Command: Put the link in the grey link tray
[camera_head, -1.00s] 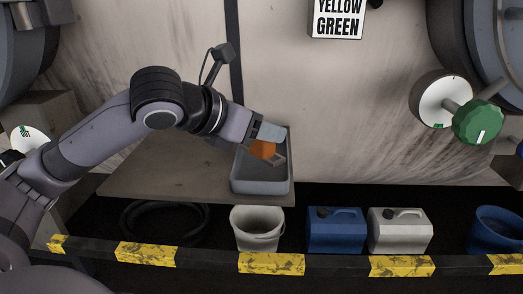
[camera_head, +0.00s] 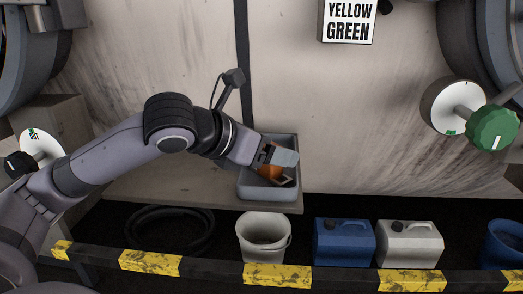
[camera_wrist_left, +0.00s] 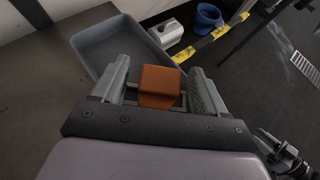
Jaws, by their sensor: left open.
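The grey link tray (camera_head: 268,190) sits on the table's right end, and its rim also shows in the left wrist view (camera_wrist_left: 98,45). An orange piece, which I take for the link (camera_head: 267,157), is at the tray's opening in the head view. My left gripper (camera_head: 283,170) is over the tray with its fingers apart. In the left wrist view the orange piece (camera_wrist_left: 158,88) lies between the fingers with a gap on each side. I cannot tell whether it rests on the tray floor. My right gripper is not in view.
The brown table (camera_head: 225,188) has free room left of the tray. Below it are a white bucket (camera_head: 264,243), a blue canister (camera_head: 343,245) and a white canister (camera_head: 409,246). A yellow-black bar (camera_head: 277,276) runs across the front.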

